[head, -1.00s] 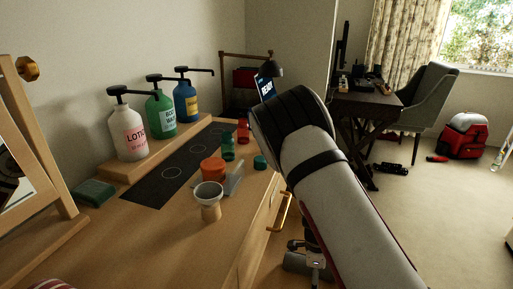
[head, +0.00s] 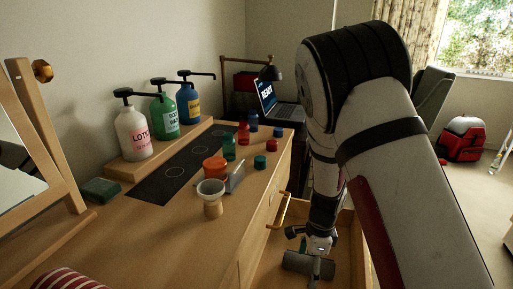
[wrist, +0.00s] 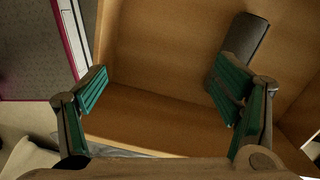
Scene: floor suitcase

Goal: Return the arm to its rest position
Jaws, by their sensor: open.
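My gripper (head: 312,252) hangs low over the open wooden drawer (head: 263,262) of the dresser. In the wrist view my gripper (wrist: 163,90) has its two green-padded fingers wide apart with nothing between them. A dark grey rounded object (wrist: 244,52) lies in the drawer, partly behind the right finger in that view. A grey form (head: 308,264) shows beside the gripper in the head view; I cannot tell if it is the same object. My arm rises from the drawer to a high bend and comes down at the right.
The dresser top (head: 130,250) holds pump bottles (head: 135,133), a dark mat (head: 165,180), an orange jar (head: 215,167), a funnel-like cup (head: 211,197) and several small bottles. The brass drawer handle (head: 280,211) is close to my arm. A laptop (head: 270,100) stands behind.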

